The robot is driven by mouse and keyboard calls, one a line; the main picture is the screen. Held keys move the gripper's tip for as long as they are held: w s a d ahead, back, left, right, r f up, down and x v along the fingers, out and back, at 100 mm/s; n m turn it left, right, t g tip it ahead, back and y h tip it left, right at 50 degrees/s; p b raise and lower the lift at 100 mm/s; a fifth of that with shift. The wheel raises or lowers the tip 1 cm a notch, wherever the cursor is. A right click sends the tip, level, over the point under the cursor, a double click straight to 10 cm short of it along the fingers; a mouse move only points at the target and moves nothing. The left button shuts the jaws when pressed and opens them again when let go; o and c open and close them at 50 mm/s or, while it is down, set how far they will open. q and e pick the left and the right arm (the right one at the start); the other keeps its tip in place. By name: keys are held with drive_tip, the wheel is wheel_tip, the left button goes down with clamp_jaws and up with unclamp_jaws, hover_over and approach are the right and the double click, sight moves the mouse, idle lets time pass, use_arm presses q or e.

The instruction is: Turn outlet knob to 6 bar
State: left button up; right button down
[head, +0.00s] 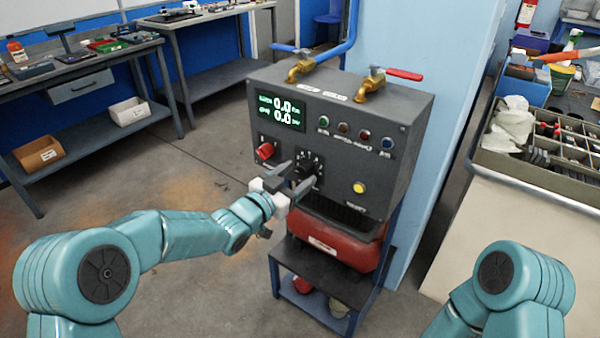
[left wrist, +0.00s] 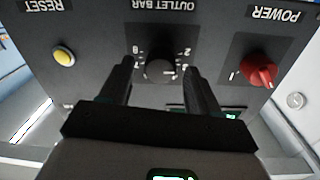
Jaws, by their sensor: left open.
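The outlet knob is a round black dial on the front of a dark grey control box (head: 335,165). In the left wrist view the outlet knob (left wrist: 160,70) sits under the label OUTLET BAR, with a ring of numbers around it. My left gripper (head: 293,178) is open in front of the panel. In the left wrist view its two fingers stand on either side of the knob, with a gap on both sides. A green-lit display (head: 280,111) reads 0.0 on both lines. My right gripper is out of view; only its arm shows.
A red power knob (head: 265,151) is left of the outlet knob. A yellow reset button (head: 359,187) is to the right. Brass valves, one with a red lever (head: 404,74), stand on top. A red tank (head: 335,247) sits below on a small stand.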

use_arm(q)
drive_tip(key=shift+x, duration=0.9)
